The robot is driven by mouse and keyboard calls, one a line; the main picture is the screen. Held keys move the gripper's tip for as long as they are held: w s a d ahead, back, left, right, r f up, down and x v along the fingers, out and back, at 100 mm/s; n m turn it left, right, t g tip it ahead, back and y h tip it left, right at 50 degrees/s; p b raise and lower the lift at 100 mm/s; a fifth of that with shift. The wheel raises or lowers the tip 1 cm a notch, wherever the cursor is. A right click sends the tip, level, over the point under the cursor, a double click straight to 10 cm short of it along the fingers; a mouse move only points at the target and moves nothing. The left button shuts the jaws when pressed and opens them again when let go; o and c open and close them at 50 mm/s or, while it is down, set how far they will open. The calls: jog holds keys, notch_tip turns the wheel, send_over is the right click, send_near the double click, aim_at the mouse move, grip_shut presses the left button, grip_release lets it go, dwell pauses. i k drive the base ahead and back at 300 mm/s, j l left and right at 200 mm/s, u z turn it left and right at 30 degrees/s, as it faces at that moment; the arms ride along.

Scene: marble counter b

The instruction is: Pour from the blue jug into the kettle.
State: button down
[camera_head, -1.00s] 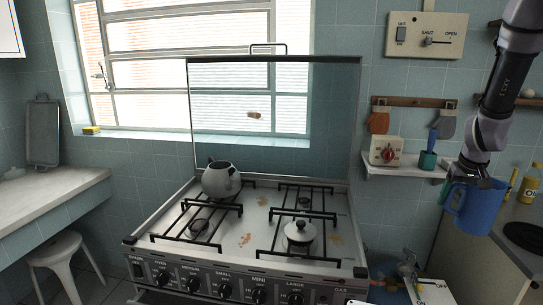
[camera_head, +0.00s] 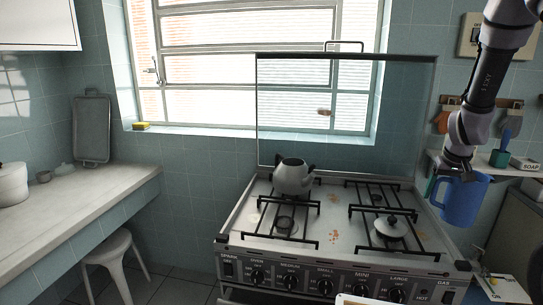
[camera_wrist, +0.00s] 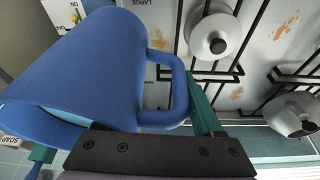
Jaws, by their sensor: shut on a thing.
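The blue jug (camera_head: 465,199) hangs below my gripper (camera_head: 451,178) at the right in the head view, to the right of the stove and off its surface. My gripper is shut on the jug's handle. In the wrist view the jug (camera_wrist: 95,75) fills the left side, and its handle (camera_wrist: 180,90) reaches the green finger. The jug's contents are not clear. The grey kettle (camera_head: 293,178) stands upright on the back left burner, well left of the jug; its top looks open.
A small lidded pot (camera_head: 391,228) sits on the right burners of the stove (camera_head: 335,220). A glass splash panel (camera_head: 345,115) stands behind. A wall shelf (camera_head: 510,171) is close behind the jug. A counter (camera_head: 80,195) and stool (camera_head: 110,245) are at the left.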

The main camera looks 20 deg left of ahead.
aim_at(291, 178)
jog(key=k+j+u, duration=0.1)
jog(key=j, duration=1.65)
jog(key=i, duration=0.4)
jog(key=j+u, duration=0.05)
